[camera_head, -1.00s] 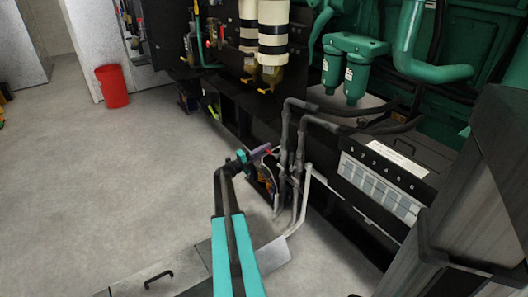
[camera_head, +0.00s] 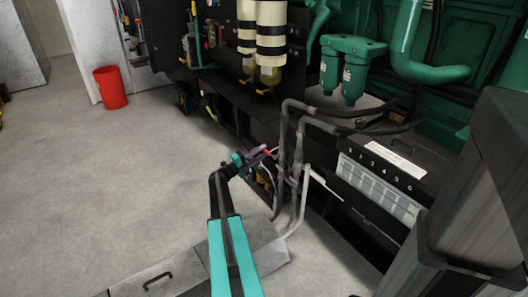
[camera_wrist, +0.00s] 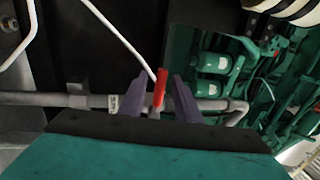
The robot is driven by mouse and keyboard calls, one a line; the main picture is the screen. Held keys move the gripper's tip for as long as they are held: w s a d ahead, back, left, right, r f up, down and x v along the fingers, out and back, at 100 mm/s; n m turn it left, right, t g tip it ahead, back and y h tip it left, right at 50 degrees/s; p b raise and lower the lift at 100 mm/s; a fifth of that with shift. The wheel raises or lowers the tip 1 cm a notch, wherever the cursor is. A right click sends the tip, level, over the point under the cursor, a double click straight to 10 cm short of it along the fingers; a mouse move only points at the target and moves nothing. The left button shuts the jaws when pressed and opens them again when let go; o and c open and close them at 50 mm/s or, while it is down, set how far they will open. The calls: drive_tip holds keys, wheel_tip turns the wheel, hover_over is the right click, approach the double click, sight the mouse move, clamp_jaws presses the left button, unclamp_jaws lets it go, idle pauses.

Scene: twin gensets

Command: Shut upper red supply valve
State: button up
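The red valve handle (camera_wrist: 160,88) stands roughly upright in the wrist view, on a grey horizontal pipe (camera_wrist: 65,100). My gripper (camera_wrist: 160,95) is open, with one purple-grey finger on each side of the handle and gaps showing between. I cannot tell whether the handle lies fully between the fingertips in depth. In the head view my gripper (camera_head: 262,155) is beside the grey vertical pipes, and a small red part of the handle (camera_head: 267,153) shows at its fingers. The valve body is mostly hidden. I see only one red handle clearly.
Bent grey pipes (camera_head: 300,150) stand close to the right of my gripper. A thin white line (camera_wrist: 120,38) crosses near the handle. The green genset (camera_head: 460,40) and a switch-numbered box (camera_head: 380,190) are at right. Open floor (camera_head: 120,190) lies left, with a red bin (camera_head: 111,88).

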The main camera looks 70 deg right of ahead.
drive_tip(key=p+v, duration=0.1)
drive_tip(key=v, duration=1)
drive_tip(key=shift+a, duration=0.25)
drive_tip(key=shift+w+p, duration=0.2)
drive_tip(key=shift+p, duration=0.1)
